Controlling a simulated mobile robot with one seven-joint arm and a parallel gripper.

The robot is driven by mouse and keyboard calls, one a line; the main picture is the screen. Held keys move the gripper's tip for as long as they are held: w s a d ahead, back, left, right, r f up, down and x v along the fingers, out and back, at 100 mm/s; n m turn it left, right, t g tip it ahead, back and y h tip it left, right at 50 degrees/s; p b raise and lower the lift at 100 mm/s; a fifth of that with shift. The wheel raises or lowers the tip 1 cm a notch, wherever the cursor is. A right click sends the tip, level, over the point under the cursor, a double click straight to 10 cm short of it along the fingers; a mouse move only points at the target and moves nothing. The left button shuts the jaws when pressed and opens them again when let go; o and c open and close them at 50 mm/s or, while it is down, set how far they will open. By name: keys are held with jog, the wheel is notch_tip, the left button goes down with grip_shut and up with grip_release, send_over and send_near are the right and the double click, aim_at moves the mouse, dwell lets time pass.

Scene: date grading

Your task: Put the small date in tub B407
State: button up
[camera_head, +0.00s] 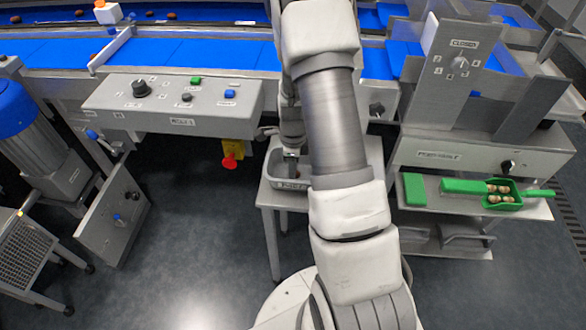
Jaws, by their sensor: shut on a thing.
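My gripper (291,153) points down over a grey tub (276,184) on a small metal table in the middle. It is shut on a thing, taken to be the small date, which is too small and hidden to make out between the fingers. The tub has a label on its front that is too small to read, so I cannot tell whether it is B407. My arm covers the tub's right part, and I cannot see what lies inside it.
A green tray (531,193) with several brown dates (494,199) sits on the right shelf (420,204). Blue conveyor belts (220,53) carry a few dates at the back. A grey control box (170,107) stands behind left. The floor at left centre is clear.

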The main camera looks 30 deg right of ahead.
jog(key=o, duration=0.9)
jog(key=shift+c, duration=0.2)
notch_tip(320, 180, up, 18)
jog(key=p, duration=0.3)
jog(key=s+a+r+n+t+p, duration=0.1)
jog(key=s+a+r+n, duration=0.25)
jog(key=r+n, duration=0.3)
jog(key=s+a+r+n+t, duration=0.25)
jog(key=a+r+n, duration=0.2)
jog(key=r, duration=0.25)
jog(key=s+a+r+n+t, duration=0.1)
jog(key=s+a+r+n, duration=0.1)
jog(key=s+n, duration=0.4)
jog(key=s+a+r+n+t+p, duration=0.1)
jog(key=s+a+r+n, duration=0.1)
jog(key=s+r+n, duration=0.3)
jog(key=s+n, duration=0.1)
jog(key=n, duration=0.1)
jog(key=shift+s+a+r+n+p, duration=0.2)
jog(key=shift+s+n+p, duration=0.1)
jog(key=shift+s+n, duration=0.1)
